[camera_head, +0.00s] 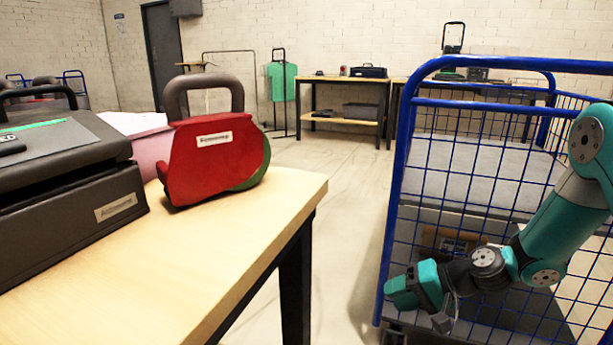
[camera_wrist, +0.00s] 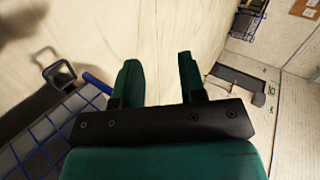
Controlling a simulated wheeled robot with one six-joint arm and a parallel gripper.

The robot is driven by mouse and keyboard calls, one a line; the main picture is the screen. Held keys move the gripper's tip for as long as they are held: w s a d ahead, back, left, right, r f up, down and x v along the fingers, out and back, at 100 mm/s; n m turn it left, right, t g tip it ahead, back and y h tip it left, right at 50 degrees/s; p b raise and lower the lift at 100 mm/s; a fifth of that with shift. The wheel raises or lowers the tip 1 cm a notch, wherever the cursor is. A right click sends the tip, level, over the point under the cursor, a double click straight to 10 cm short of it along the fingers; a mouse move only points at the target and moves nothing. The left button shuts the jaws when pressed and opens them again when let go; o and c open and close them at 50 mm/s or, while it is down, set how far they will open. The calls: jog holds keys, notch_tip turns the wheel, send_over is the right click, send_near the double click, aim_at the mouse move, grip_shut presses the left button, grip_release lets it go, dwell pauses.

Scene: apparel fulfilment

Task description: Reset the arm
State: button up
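My gripper (camera_wrist: 158,80) shows in the wrist view with its two green fingers spread apart and nothing between them. In the head view my gripper (camera_head: 398,290) hangs low at the right, at the left front of the blue wire cart (camera_head: 412,135). My teal arm is bent, reaching down and left in front of the cart's mesh. I cannot tell from the head view whether the gripper touches the cart.
A wooden table (camera_head: 240,240) stands at the left, holding a red bag-like item (camera_head: 212,165) with a grey handle and a dark case (camera_head: 75,205). Pale floor (camera_head: 345,215) lies open between table and cart. Further tables (camera_head: 345,80) and a green shirt (camera_head: 281,82) stand at the back.

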jog(key=s+a+r+n+g+h, duration=0.1)
jog(key=s+a+r+n, duration=0.1)
jog(key=s+r, duration=0.15)
jog(key=s+a+r+n+g, duration=0.1)
jog(key=s+a+r, duration=0.1)
jog(key=r, duration=0.3)
jog(key=s+r+n+g+h, duration=0.1)
jog(key=s+r+n+h, duration=0.1)
jog(key=s+r, duration=0.35)
jog(key=s+r+n+h+p, duration=0.1)
jog(key=s+r+n+h, duration=0.15)
jog(key=s, duration=0.65)
jog(key=s+r+n+g+h, duration=0.1)
jog(key=s+r+n, duration=0.1)
jog(key=s+r, duration=0.35)
notch_tip(320, 180, up, 37)
jog(key=s+p, duration=0.1)
jog(key=p, duration=3.7)
jog(key=shift+s+a+f, duration=0.15)
jog(key=shift+s, duration=0.2)
